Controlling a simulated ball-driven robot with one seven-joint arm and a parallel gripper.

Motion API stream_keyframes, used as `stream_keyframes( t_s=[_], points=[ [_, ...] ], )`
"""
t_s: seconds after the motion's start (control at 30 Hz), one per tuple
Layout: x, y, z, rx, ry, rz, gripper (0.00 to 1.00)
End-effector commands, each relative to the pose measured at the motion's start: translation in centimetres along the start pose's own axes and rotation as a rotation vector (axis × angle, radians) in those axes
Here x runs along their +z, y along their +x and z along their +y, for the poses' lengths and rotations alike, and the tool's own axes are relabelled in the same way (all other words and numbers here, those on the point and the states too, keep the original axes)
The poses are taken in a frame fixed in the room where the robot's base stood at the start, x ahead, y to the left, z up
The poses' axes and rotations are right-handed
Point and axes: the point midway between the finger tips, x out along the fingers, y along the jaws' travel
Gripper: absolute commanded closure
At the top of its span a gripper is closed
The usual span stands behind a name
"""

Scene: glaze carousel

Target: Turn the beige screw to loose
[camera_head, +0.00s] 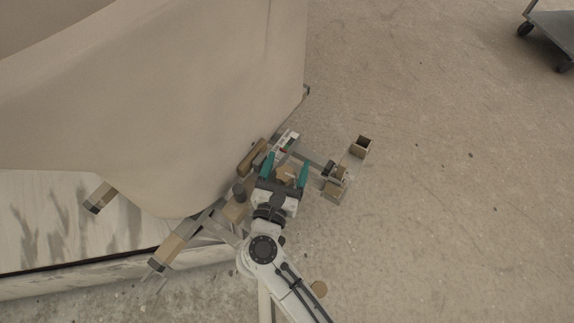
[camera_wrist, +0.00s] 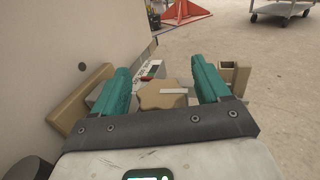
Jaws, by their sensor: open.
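The beige screw (camera_wrist: 158,97) is a lobed knob with a pale bar-shaped mark on its face, pointing right in the wrist view. It also shows in the head view (camera_head: 287,174), partly hidden by my gripper. My gripper (camera_head: 286,165) is open, with its teal fingers on either side of the screw. In the wrist view my gripper (camera_wrist: 159,68) shows a gap between each finger and the screw. Whether the fingers reach down to the screw's depth I cannot tell. A small label (camera_wrist: 152,70) with red and green marks lies just beyond the screw.
A large beige curved shell (camera_head: 170,100) stands close on the left. A wooden block (camera_wrist: 82,103) sits left of the fingers. A small open brown box (camera_head: 360,147) is on the right. The concrete floor (camera_head: 450,200) further right is mostly clear. A grey cart (camera_head: 553,30) stands far off.

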Motion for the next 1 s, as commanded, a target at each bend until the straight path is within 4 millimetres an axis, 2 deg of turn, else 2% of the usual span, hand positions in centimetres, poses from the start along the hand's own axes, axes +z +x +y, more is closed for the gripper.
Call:
stream_keyframes(
  t_s=[0.3, 0.83, 1.0],
  points=[
    [-0.02, 0.25, -0.02, 0.0, 0.0, 0.001, 0.24],
    [-0.03, 0.21, -0.02, 0.0, -0.001, 0.001, 0.75],
    [0.02, 0.23, -0.04, 0.007, -0.001, 0.001, 0.76]
  ],
)
